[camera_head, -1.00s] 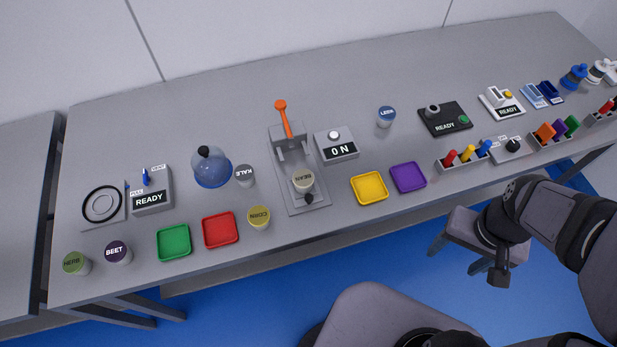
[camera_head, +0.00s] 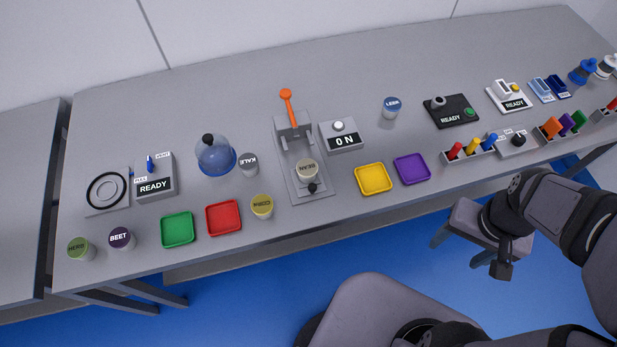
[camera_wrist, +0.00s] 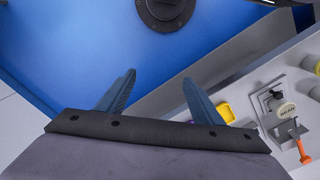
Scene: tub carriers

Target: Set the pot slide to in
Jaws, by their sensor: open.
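The grey press (camera_head: 287,150) stands mid-table with an orange lever (camera_head: 289,108) raised at its back. Its slide carries the BEAN pot (camera_head: 306,167), and a black knob (camera_head: 313,187) sits at the front end. The pot stands forward of the press head, toward the table's front edge, so the slide looks out. In the wrist view the press is at the right, with the BEAN pot (camera_wrist: 287,110) and orange lever (camera_wrist: 303,152). My gripper (camera_wrist: 158,88) is open and empty, over the blue floor and away from the press.
An ON box (camera_head: 341,138) stands right of the press. The KALE pot (camera_head: 248,164) and a blue dome (camera_head: 215,156) are left of it. CORN (camera_head: 262,206) and the red tray (camera_head: 224,217) are front left; the yellow tray (camera_head: 373,179) is front right. Table behind is clear.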

